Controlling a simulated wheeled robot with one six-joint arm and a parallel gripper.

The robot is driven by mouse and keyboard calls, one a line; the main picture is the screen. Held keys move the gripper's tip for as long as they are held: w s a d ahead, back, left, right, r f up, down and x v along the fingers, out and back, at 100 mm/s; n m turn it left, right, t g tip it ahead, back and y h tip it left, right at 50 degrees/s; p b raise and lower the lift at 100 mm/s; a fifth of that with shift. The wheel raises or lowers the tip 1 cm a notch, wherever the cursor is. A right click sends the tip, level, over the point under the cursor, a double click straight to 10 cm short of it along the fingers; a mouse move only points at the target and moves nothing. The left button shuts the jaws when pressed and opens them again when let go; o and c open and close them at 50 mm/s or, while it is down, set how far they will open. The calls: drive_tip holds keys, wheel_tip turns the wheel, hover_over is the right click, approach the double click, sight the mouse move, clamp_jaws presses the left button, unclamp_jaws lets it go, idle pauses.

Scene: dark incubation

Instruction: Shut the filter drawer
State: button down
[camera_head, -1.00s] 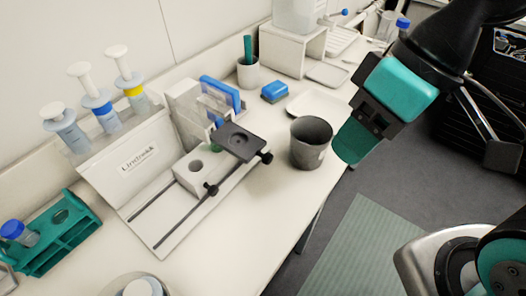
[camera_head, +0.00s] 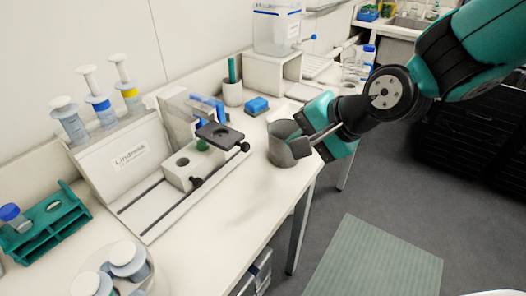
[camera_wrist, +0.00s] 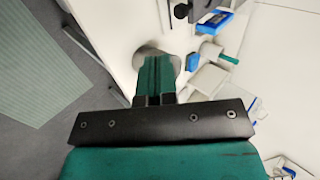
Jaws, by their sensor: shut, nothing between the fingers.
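A dark grey plate with a round recess (camera_head: 219,135), seemingly the filter drawer, juts out from the white Lindrekk-labelled device (camera_head: 131,158) on the bench. In the wrist view my teal fingers (camera_wrist: 157,68) are together and hold nothing. They overlap the cup in that view; I cannot tell if they touch it. The plate is largely cut off at the top there.
Black knobs (camera_head: 245,147) stick out beside the plate. A blue block (camera_head: 257,106) and a white holder with a green item (camera_head: 233,93) stand behind. A teal rack (camera_head: 45,226) and syringes (camera_head: 101,108) are left.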

drive_tip(key=w+a+r+p+x, duration=0.1)
drive_tip(key=p+x, duration=0.1)
drive_tip(key=x, duration=0.9)
drive_tip(key=shift+w+r+p, duration=0.15)
drive_tip(key=shift+r+p, duration=0.15)
drive_tip(key=shift+r, duration=0.05)
